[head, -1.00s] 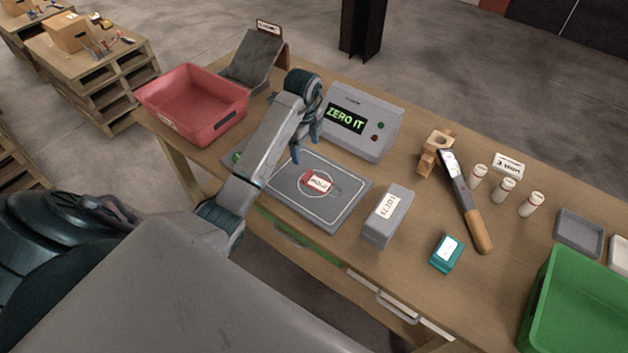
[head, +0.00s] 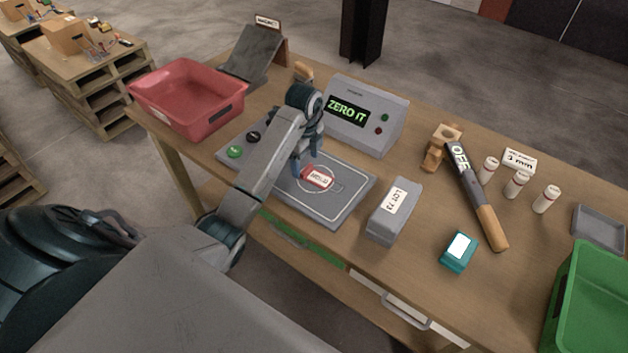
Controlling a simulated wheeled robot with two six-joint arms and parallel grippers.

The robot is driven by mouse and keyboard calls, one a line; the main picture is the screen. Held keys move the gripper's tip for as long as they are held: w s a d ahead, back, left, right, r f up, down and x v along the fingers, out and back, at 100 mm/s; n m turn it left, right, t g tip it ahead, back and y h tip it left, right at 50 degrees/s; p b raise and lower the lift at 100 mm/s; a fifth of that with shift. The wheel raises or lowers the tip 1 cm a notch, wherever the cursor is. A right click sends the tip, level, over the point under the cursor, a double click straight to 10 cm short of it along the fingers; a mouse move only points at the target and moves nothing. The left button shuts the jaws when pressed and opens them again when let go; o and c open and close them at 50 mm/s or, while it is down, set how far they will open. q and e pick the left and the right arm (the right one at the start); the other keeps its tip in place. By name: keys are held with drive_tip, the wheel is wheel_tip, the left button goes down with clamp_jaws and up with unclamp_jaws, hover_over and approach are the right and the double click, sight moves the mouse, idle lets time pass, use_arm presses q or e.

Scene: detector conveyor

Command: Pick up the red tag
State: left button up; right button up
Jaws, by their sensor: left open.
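The red tag (head: 318,178) with a white label lies flat inside the white circle on the grey plate (head: 331,216) on the table. My left gripper (head: 304,166) is open, pointing down just above and to the left of the tag, its fingertips close to the tag's left end. Whether the fingers touch the tag cannot be told. My right gripper is not in view.
A grey display box (head: 366,116) reading "ZERO IT" stands behind the plate. A grey block (head: 392,212) stands right of it, with a teal box (head: 459,251) and black wand (head: 477,197) beyond. A red bin (head: 188,126) is left, a green bin (head: 590,300) right.

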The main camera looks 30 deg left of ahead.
use_arm(q)
wheel_tip(320, 180, down, 2)
drive_tip(key=shift+f+p, duration=0.1)
drive_tip(key=shift+p, duration=0.75)
drive_tip(key=shift+f, duration=0.15)
drive_tip(key=c, duration=1)
drive_tip(key=shift+c, duration=0.2)
